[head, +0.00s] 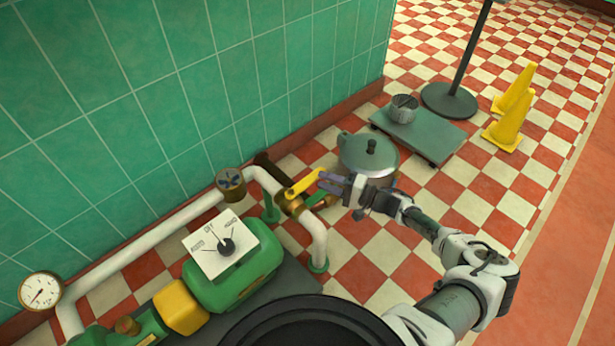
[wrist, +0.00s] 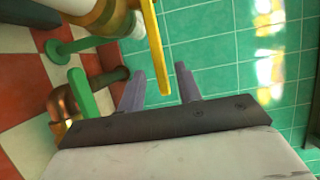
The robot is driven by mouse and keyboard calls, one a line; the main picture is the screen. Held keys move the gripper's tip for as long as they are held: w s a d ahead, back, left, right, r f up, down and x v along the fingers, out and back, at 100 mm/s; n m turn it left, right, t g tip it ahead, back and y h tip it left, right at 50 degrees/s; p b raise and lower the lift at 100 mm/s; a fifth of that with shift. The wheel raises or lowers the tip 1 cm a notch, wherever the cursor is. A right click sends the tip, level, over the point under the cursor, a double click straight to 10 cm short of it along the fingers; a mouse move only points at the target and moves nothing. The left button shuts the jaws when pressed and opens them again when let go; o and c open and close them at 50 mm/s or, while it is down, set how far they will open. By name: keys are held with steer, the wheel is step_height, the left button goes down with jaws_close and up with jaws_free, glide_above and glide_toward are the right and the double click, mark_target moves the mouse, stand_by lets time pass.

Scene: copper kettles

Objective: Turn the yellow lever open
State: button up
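The yellow lever (head: 303,182) sits on a brass valve (head: 292,204) on the white pipe, beside the green wall. It slants up to the right, toward my gripper (head: 321,181), which reaches in from the right. In the wrist view the yellow lever (wrist: 156,45) hangs from the top, and its end shows between the two purple-grey fingers of my gripper (wrist: 159,70). The fingers are apart, with gaps on both sides of the lever. I cannot tell whether either finger touches it.
A green handle (wrist: 83,95) lies close to the left finger. A grey lidded pot (head: 367,160) stands just behind my gripper. A green pump (head: 232,280) with a white dial plate (head: 220,243) is at the lower left. Yellow cones (head: 507,125) stand farther right on checkered floor.

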mark_target(309, 175)
steer(key=b+x, duration=0.1)
steer(key=x, duration=0.5)
steer(key=shift+w+a, duration=0.1)
steer(key=shift+a, duration=0.05)
steer(key=shift+c, duration=0.2)
jaws_close()
